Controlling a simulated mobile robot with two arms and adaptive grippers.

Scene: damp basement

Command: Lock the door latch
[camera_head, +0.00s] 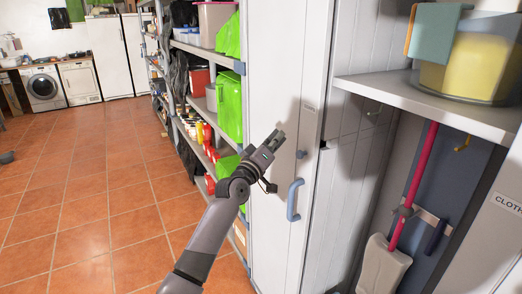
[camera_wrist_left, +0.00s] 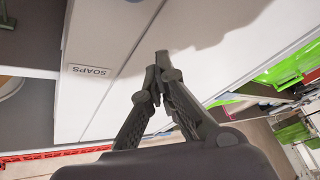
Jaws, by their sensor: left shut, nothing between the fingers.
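A tall white cabinet door (camera_head: 275,70) stands right of centre in the head view, with a blue-grey curved handle (camera_head: 292,201). Above the handle is a small grey latch piece (camera_head: 301,154), and a grey knob (camera_head: 323,146) sits near the door's edge. I cannot tell the latch's position. My left gripper (camera_head: 275,138) is shut and empty, in front of the door, left of and slightly above the latch piece. In the left wrist view its fingertips (camera_wrist_left: 161,60) meet before the white panel, which bears a SOAPS label (camera_wrist_left: 89,70). My right gripper is not in view.
Shelves with green bins (camera_head: 229,107) and bottles stand left of the door. The tiled floor (camera_head: 90,200) at left is mostly clear.

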